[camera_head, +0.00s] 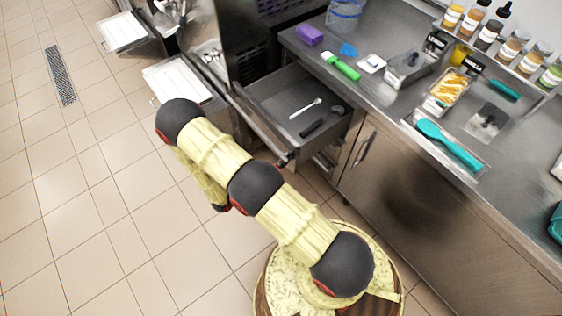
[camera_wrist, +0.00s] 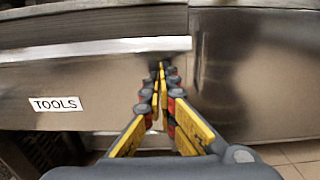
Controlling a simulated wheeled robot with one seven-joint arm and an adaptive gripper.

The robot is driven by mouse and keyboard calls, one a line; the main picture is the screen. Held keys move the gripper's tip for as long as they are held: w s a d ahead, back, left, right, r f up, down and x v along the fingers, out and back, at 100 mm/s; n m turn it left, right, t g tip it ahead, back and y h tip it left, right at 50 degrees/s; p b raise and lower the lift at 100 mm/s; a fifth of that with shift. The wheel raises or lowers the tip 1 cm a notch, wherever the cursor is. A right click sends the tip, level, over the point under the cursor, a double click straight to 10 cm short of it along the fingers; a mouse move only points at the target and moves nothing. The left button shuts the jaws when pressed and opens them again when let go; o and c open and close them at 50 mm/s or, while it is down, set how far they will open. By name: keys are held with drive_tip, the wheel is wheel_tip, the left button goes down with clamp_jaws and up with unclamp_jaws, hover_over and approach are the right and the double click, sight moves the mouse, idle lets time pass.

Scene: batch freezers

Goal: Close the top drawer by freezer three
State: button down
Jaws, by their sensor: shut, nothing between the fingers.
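The top drawer (camera_head: 275,95) is pulled out from under the steel counter in the head view. A white spoon and a dark tool lie inside it. In the wrist view a steel drawer front (camera_wrist: 100,85) fills the left and middle, with a "TOOLS" label (camera_wrist: 56,104) and a bright lip (camera_wrist: 90,48) along its top. My gripper (camera_wrist: 159,68) is shut and empty, its fingertips in front of this drawer's right end, just below the lip. I cannot tell whether they touch it. In the head view my arm hides the gripper.
A counter (camera_head: 395,105) above holds a green-handled tool, a teal spoon, trays and bottles. A closed cabinet door (camera_head: 400,185) is right of the drawer. Freezers with white trays (camera_head: 178,82) stand to the left. Tiled floor (camera_head: 80,220) is clear on the left.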

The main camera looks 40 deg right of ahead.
sight(315, 139)
drive_tip(key=d, duration=1.8)
drive_tip(key=w+d, duration=0.1)
drive_tip(key=d, duration=0.9)
drive_tip(key=shift+d, duration=0.7)
drive_tip(key=shift+r, duration=0.1)
drive_tip(key=shift+w, duration=0.1)
drive_tip(key=shift+a, duration=0.25)
drive_tip(key=a, duration=0.4)
drive_tip(key=a+p, duration=0.1)
drive_tip(key=a, duration=0.3)
drive_tip(key=a+p, duration=0.1)
drive_tip(key=a, duration=0.3)
drive_tip(key=shift+s+a, duration=0.35)
drive_tip(key=shift+a, duration=0.5)
